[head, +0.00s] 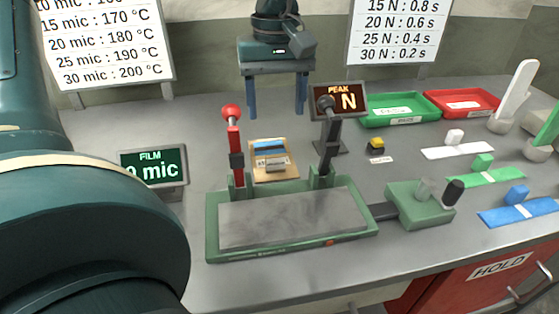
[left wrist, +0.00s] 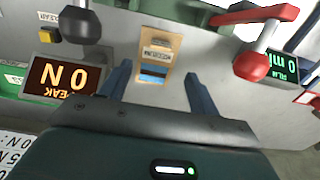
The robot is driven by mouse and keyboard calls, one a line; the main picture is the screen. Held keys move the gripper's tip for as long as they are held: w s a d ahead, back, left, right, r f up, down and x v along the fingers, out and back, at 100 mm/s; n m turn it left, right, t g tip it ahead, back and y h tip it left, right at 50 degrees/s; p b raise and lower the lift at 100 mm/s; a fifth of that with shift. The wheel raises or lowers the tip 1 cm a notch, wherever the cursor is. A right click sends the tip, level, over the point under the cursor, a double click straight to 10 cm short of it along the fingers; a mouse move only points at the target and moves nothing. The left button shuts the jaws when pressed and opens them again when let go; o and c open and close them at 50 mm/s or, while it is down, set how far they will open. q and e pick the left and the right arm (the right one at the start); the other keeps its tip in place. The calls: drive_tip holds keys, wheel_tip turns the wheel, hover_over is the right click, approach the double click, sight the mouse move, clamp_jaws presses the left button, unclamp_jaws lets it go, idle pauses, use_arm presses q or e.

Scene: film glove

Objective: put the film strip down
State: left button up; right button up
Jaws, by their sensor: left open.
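My left gripper (head: 276,110) is open, its two blue fingers pointing down behind the test stand. In the left wrist view (left wrist: 158,74) nothing is held between the fingers. A small tan board (head: 272,174) with a blue band and a pale piece lies beyond the stand's metal plate. The board also shows between the fingers in the left wrist view (left wrist: 157,52). I cannot make out a separate film strip for certain; the blue band may be part of one. My right gripper is not in view.
The green stand (head: 290,248) has a red-knobbed lever (head: 232,114) and a black-knobbed lever (head: 327,103). A PEAK display (head: 348,100) and a FILM display (head: 153,166) flank it. Green (head: 399,119) and red (head: 470,114) trays stand back right. White, green and blue strips lie at right.

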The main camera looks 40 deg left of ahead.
sight(275, 155)
use_arm(q)
wheel_tip(275, 155, down, 12)
drive_tip(key=shift+a+f+b, duration=0.1)
drive_tip(key=shift+a+b, duration=0.05)
drive_tip(key=shift+b, duration=0.3)
drive_tip(key=shift+c, duration=0.3)
drive_tip(key=c, duration=1.1)
drive_tip(key=shift+o, duration=0.2)
drive_tip(key=shift+r, duration=0.2)
wheel_tip(275, 155, up, 18)
drive_tip(key=p, duration=0.1)
drive_tip(key=shift+p, duration=0.35)
